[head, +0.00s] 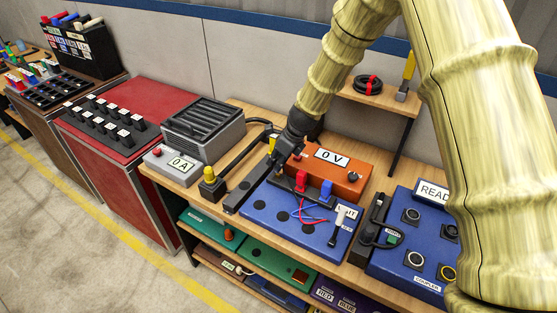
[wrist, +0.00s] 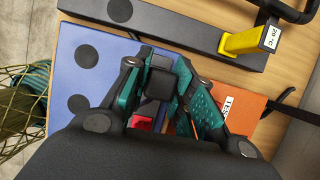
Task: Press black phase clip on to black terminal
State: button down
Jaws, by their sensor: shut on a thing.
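My gripper (wrist: 163,88) is shut on a black block-shaped clip (wrist: 161,82), held between its teal-padded fingers in the wrist view. In the head view my gripper (head: 270,164) is down at the back left of the blue board (head: 262,212), left of the red clip (head: 301,180) and the blue clip (head: 327,188). The red clip also shows below the held clip in the wrist view (wrist: 144,123). The black terminal is not clearly visible, and I cannot tell whether the black clip touches it.
An orange box (head: 352,183) reading 0 V stands behind the clips. A long dark bar (wrist: 175,30) with a yellow piece (wrist: 242,42) lies beside the board. A grey unit (head: 203,128) and a yellow-topped button (head: 209,175) stand left. Red and blue wires (head: 313,215) cross the board.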

jog(key=shift+f+b, duration=0.5)
jog(key=shift+f, duration=0.95)
dwell(0.6)
jog(key=c, duration=1.1)
grip_release()
jog(key=shift+f, duration=0.1)
jog(key=shift+c, duration=0.2)
jog(key=w+a+p+v, duration=0.1)
jog(key=p+v, duration=0.3)
jog(key=v, duration=1.1)
jog(key=shift+r, duration=0.7)
jog(key=shift+s, duration=0.1)
